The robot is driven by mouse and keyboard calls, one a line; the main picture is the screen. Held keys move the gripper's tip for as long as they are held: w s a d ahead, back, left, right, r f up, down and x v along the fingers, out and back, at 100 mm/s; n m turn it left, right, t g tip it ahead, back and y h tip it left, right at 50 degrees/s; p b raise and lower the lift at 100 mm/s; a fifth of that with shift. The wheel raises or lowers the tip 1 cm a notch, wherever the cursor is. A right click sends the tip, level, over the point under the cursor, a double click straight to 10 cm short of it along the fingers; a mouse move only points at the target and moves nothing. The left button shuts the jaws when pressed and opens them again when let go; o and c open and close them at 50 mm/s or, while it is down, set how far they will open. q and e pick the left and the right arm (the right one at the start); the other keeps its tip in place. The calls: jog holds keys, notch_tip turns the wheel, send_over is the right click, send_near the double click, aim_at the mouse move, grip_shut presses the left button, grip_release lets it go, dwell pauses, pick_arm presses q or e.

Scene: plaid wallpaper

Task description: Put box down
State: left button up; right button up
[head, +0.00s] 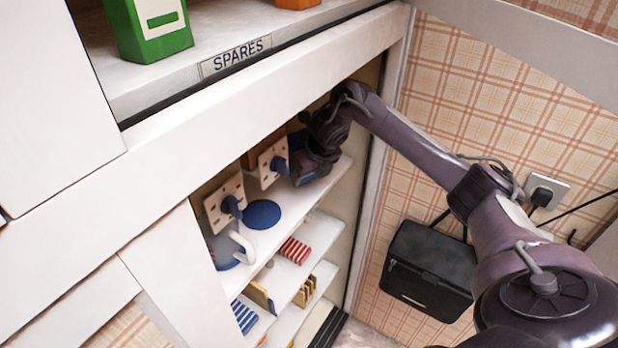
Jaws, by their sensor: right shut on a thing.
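My right gripper (318,168) reaches into the open cupboard, over its upper inner shelf. It is shut on the box, of which I can make out little; a dark blue part (312,174) shows at the jaws. The fingertips are hard to tell apart from my dark wrist. Whether the box touches the shelf (290,205) cannot be told. My left gripper is out of view.
White sockets with blue plugs (229,203), a blue disc (262,214) and a white handle (241,247) are to the left of my gripper. A green box (150,30) stands on the SPARES shelf (150,82).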

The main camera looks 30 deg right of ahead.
jog(key=shift+s+f+p, duration=0.1)
jog(key=shift+f+p, duration=0.3)
jog(key=shift+f, duration=0.8)
jog(key=o, duration=1.2)
jog(key=shift+r, duration=0.15)
